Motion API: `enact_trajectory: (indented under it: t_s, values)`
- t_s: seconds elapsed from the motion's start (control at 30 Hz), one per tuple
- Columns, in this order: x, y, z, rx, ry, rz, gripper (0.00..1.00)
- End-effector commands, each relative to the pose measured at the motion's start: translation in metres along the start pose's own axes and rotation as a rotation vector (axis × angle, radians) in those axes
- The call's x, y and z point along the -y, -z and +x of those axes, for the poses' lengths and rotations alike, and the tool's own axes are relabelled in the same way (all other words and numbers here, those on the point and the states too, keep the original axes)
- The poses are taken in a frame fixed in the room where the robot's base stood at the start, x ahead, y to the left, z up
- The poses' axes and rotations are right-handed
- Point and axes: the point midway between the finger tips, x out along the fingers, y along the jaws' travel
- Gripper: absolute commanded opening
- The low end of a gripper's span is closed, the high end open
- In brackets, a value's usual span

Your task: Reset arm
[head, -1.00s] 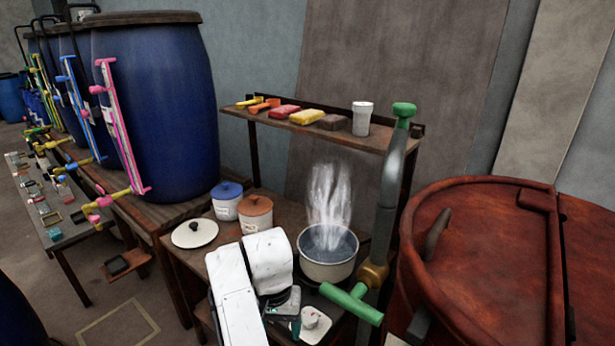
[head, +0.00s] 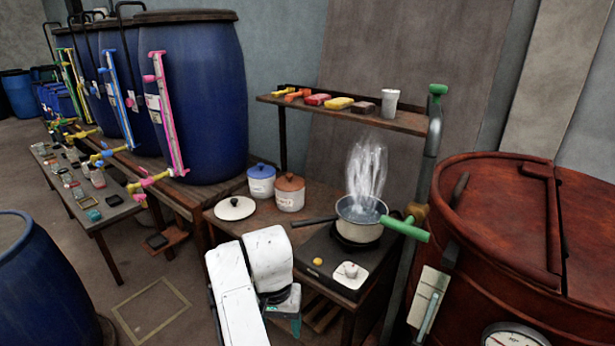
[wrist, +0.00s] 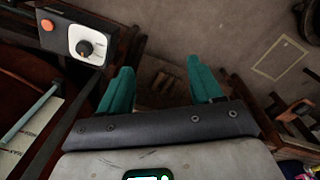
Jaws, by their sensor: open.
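My gripper (wrist: 160,85) shows in the wrist view with its two teal fingers apart and nothing between them. In the head view my white arm is folded low at the front, and the teal gripper (head: 290,322) hangs beside the front edge of the stove table. The fingertips are partly hidden there by my own arm. Below the fingers, the wrist view shows the floor and dark wooden slats.
A steaming pot (head: 358,225) sits on the hotplate at the right of the table (head: 225,222). A white lid (head: 235,208), a blue-lidded jar (head: 261,182) and a brown-lidded jar (head: 290,194) stand behind. A rusty red vat (head: 500,250) is close at right.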

Motion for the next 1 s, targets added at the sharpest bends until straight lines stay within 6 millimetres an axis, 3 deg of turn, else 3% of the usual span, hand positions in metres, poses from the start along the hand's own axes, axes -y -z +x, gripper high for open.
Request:
enact_trajectory:
  t_s: [0.37, 0.57, 0.77, 0.87, 1.0]
  values:
    - [-0.035, 0.002, 0.019, -0.012, -0.010, 0.015, 0.65]
    - [-0.069, 0.000, 0.037, -0.024, -0.021, 0.027, 0.65]
    - [-0.120, -0.009, 0.062, -0.040, -0.036, 0.040, 0.65]
    - [-0.156, -0.020, 0.077, -0.050, -0.046, 0.046, 0.65]
    - [-0.214, -0.049, 0.102, -0.064, -0.062, 0.046, 0.65]
